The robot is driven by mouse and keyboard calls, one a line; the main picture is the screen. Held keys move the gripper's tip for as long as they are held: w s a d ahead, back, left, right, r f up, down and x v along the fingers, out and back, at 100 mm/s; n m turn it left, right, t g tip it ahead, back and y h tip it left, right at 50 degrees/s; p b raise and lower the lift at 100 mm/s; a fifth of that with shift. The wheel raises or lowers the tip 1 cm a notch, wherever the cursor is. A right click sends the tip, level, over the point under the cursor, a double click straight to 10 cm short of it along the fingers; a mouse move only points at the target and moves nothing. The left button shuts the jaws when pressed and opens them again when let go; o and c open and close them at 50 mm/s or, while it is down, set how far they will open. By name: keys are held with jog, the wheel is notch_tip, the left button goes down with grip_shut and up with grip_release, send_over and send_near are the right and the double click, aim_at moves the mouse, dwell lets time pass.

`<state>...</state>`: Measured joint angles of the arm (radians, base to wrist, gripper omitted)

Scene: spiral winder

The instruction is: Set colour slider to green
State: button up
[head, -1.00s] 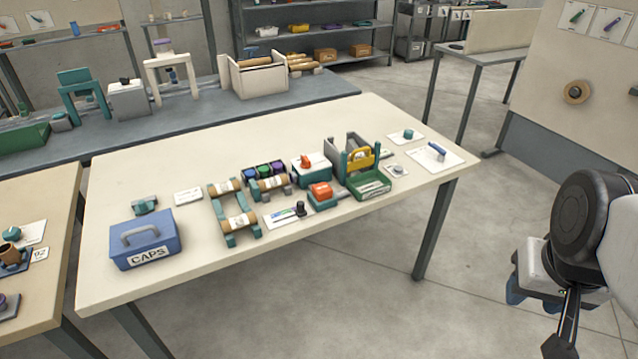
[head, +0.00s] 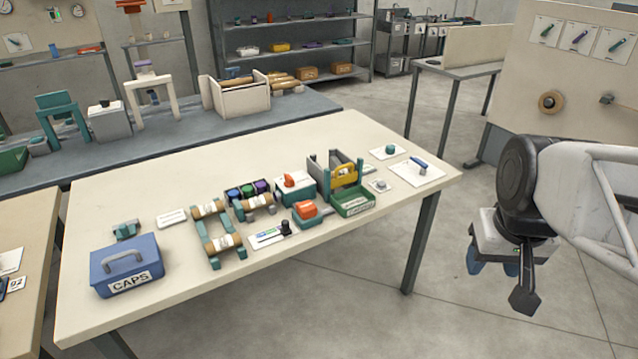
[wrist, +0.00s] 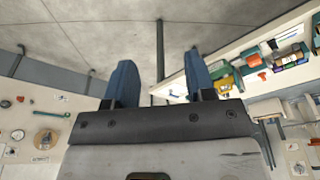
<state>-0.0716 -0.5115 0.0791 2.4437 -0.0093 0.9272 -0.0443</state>
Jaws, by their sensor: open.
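The colour slider (head: 268,237) looks like a small white card with coloured marks, lying near the front edge of the cream table. A black knob (head: 285,228) stands at its right end. The marks are too small to tell which colour the knob is at. My gripper (head: 493,267) is off the right end of the table, in the air over the floor, well away from the slider. Its blue fingers are apart and empty in the wrist view (wrist: 161,82).
The table's back left is clear. A pegboard panel (head: 580,90) stands behind my arm.

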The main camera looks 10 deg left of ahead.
jog(key=w+a+n, duration=0.3)
jog(key=w+a, duration=0.6)
jog(key=w, duration=0.3)
jog(key=n+g, duration=0.2)
jog(key=n, duration=0.6)
send_over(284, 221)
jog(key=f, duration=1.9)
jog(key=shift+d+f, duration=0.3)
jog(key=shift+d, duration=0.05)
jog(key=shift+a+f, duration=0.25)
jog(key=shift+a, duration=0.05)
jog(key=shift+f, duration=0.1)
jog(key=shift+f, duration=3.75)
grip_shut()
